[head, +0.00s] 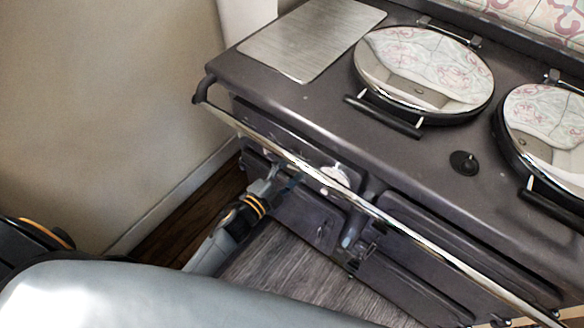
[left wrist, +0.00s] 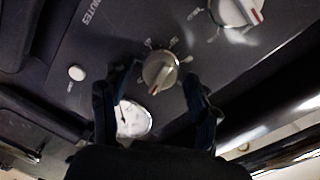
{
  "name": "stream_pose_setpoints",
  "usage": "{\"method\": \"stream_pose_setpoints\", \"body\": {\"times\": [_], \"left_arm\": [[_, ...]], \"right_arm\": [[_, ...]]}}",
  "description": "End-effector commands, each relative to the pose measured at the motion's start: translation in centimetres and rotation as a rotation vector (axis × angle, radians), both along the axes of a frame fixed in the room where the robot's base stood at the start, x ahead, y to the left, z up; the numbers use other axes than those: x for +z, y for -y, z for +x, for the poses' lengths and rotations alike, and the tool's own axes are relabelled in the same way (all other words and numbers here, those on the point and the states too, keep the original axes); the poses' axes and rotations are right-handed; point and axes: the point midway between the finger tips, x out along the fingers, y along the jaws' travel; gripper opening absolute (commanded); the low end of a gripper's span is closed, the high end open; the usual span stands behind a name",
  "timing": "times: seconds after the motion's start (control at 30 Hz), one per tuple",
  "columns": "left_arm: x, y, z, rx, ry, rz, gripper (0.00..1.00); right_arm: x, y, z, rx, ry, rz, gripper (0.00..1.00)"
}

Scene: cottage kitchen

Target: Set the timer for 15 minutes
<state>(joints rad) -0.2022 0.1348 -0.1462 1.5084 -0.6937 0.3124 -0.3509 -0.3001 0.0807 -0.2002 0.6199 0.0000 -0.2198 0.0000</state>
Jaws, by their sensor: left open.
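In the left wrist view a pale round knob (left wrist: 160,70) sits on the dark cooker panel. It has a red mark at its lower edge and small markings around it, too small to read. Lettering that ends in "UTES" (left wrist: 91,12) shows on the panel at upper left. My left gripper (left wrist: 157,80) is open, with one finger on each side of this knob; I cannot tell whether they touch it. In the head view my left gripper (head: 280,184) is at the cooker front, below the rail, and hides the knob. My right gripper is not in view.
A second knob (left wrist: 238,10), a small white button (left wrist: 77,72) and a round white dial (left wrist: 132,118) are near my fingers. A shiny rail (head: 290,158) runs along the cooker front above my gripper. Domed lids (head: 424,70) are on top. A wall stands left.

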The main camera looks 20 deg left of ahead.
Motion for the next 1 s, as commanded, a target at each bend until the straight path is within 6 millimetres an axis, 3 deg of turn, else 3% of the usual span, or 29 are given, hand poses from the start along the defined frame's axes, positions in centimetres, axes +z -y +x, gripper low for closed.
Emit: {"method": "stream_pose_setpoints", "body": {"times": [0.17, 0.63, 0.8, 1.0], "left_arm": [[0.0, -0.4, -1.2, 0.000, -0.002, 0.001, 0.60], [0.5, -3.7, -9.7, 0.001, -0.004, 0.000, 0.60], [0.7, -4.2, -11.0, 0.000, 0.000, 0.000, 0.60], [0.7, -4.3, -11.2, 0.000, 0.000, 0.001, 0.60]], "right_arm": [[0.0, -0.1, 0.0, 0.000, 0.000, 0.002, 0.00], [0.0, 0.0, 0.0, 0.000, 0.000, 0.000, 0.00], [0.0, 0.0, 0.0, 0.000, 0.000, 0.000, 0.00], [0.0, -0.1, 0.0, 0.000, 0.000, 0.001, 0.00]]}}
